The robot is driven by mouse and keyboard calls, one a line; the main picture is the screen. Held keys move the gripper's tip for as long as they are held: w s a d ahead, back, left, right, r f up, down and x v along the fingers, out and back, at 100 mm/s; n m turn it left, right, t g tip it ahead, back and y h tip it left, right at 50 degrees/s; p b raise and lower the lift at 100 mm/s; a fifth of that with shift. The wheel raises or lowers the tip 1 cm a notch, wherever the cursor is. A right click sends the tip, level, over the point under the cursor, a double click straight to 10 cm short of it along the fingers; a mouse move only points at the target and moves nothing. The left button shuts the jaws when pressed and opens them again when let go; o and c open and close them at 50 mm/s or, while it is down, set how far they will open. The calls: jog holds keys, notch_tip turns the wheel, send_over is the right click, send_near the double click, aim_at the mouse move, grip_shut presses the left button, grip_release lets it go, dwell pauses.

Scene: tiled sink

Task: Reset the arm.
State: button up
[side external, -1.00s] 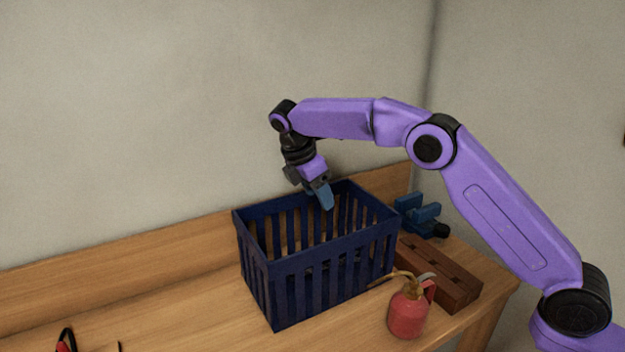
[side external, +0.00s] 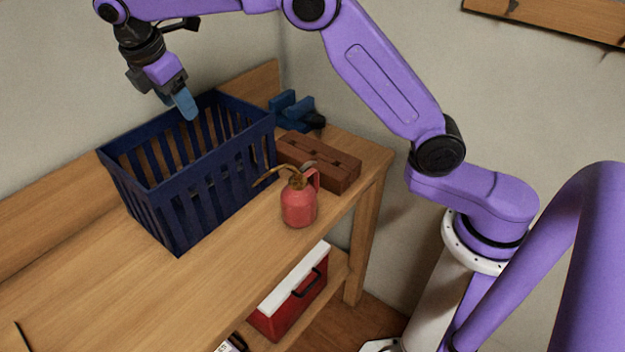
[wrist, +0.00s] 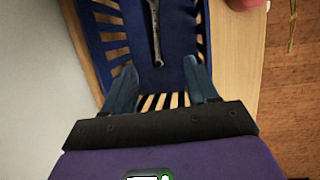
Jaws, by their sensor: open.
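My gripper (side external: 187,108) hangs from my purple arm over the dark blue slatted basket (side external: 164,190), which stands on the wooden bench. The wrist view shows my gripper (wrist: 160,68) with its two blue fingers spread apart and nothing between them. A grey metal wrench (wrist: 155,35) lies in the basket (wrist: 179,45), ahead of the fingertips in that view. The basket's walls hide the wrench in the side view.
On the bench (side external: 95,285), right of the basket, are a red oil can (side external: 299,206), a brown block (side external: 330,166) and a blue vise-like tool (side external: 292,108). A red box with a white lid (side external: 290,302) sits below. The bench's left front is clear.

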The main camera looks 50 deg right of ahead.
jog(key=s+d, duration=0.1)
jog(key=s, duration=0.5)
jog(key=s+d+m+y, duration=0.1)
jog(key=s, duration=0.5)
jog(key=s+d+f+m+y, duration=0.1)
jog(key=s, duration=0.5)
jog(key=shift+s+d, duration=0.2)
jog(key=shift+s, duration=0.15)
jog(key=s+d+f+m+y, duration=0.1)
jog(key=s+d+f, duration=0.2)
jog(key=s+d, duration=0.3)
jog(key=s+d+f+m+g+y, duration=0.1)
jog(key=s+d, duration=0.5)
jog(key=s, duration=0.8)
notch_tip(320, 180, down, 2)
jog(key=shift+f+m, duration=0.2)
jog(key=shift+m, duration=0.4)
jog(key=shift+o, duration=0.2)
